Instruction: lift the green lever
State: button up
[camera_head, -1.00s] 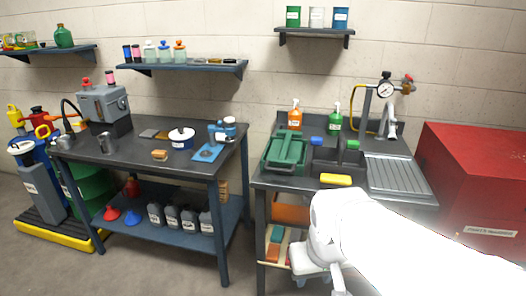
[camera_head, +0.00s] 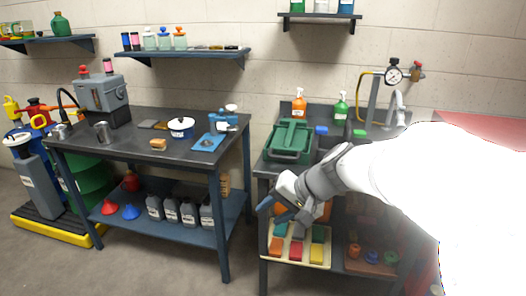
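I cannot make out a green lever for certain in the head view. A green case (camera_head: 289,138) with a handle lies on the right bench. Below it, a pale tray (camera_head: 262,256) holds several coloured blocks, among them a green block (camera_head: 281,229). My gripper (camera_head: 274,210) is in front of the right bench's left part, above this tray in the picture. Its two dark fingers look spread, with an orange surface showing between them, and I see nothing held. My arm hides much of the right bench and its sink.
A wooden board (camera_head: 372,268) with small coloured parts lies on the lower shelf at right. Open floor lies in front of the benches.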

jog(key=w+d+f+m+t+y+b, duration=0.1)
jog(key=w+f+m+t+b, duration=0.1)
jog(key=w, duration=0.5)
jog(key=w+d+f+m+t+y+b, duration=0.1)
jog(key=w+m+t+b, duration=0.1)
jog(key=w, duration=0.6)
jog(key=m+t+h+b, duration=0.2)
jog(key=m+t+b, duration=0.2)
jog(key=m+t, duration=0.25)
send_near(286, 159)
jog(key=r+x, duration=0.1)
jog(key=x, duration=0.3)
jog(key=shift+n, duration=0.25)
jog(key=x, duration=0.4)
jog(key=f+p+x, duration=0.1)
jog(key=x, duration=0.2)
jog(key=shift+s, duration=0.1)
jog(key=shift+w+a, duration=0.15)
jog(key=shift+w, duration=0.1)
jog(key=shift+c, duration=0.5)
grip_shut()
